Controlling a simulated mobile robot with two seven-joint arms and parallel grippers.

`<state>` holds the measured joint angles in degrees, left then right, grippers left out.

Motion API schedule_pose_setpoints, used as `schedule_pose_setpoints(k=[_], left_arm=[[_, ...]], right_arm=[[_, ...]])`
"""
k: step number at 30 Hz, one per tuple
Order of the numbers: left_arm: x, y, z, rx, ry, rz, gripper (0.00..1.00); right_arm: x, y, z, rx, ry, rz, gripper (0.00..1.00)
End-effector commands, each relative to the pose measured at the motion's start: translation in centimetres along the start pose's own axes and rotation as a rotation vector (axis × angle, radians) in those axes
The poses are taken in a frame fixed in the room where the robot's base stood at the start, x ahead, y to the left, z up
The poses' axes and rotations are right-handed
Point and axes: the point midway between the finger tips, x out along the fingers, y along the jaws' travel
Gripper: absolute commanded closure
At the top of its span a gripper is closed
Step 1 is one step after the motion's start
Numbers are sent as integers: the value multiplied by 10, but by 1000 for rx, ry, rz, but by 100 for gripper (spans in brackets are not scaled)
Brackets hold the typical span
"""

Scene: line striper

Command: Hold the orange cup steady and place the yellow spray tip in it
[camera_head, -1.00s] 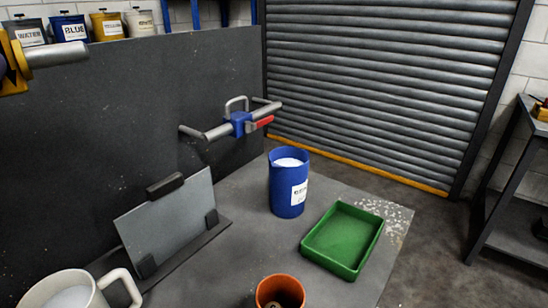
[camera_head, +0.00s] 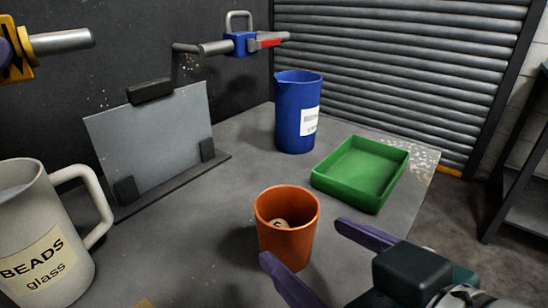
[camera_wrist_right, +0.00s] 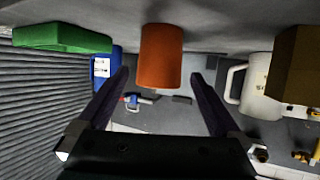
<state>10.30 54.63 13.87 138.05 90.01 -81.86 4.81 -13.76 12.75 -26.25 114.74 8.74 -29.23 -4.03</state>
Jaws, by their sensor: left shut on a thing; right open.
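The orange cup (camera_head: 286,235) stands upright on the grey table, with a small pale round piece (camera_head: 280,223) inside it. My right gripper (camera_head: 302,240) is open at the near side of the cup. In the right wrist view the cup (camera_wrist_right: 160,58) is centred between the spread purple fingers (camera_wrist_right: 160,75), with a gap on each side. At the left edge of the head view, a purple finger of my left gripper (camera_head: 5,56) is shut on the yellow spray tip (camera_head: 22,54). The tip has dark markings and a metal tube pointing right, held high above the table. Most of that gripper is out of frame.
A white beads pitcher (camera_head: 32,225) stands at front left. Behind are a grey plate (camera_head: 150,145) in a stand, a blue cup (camera_head: 296,105) and an empty green tray (camera_head: 345,178). A pipe with a blue valve (camera_head: 240,43) is on the wall. Bare table lies left of the orange cup.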

Motion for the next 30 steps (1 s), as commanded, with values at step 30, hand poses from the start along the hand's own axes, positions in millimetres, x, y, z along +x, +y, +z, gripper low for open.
schedule_pose_setpoints(k=[30], left_arm=[[12, -3, 14, 0, 0, 0, 100]], right_arm=[[67, 0, 0, 0, -1, -1, 27]])
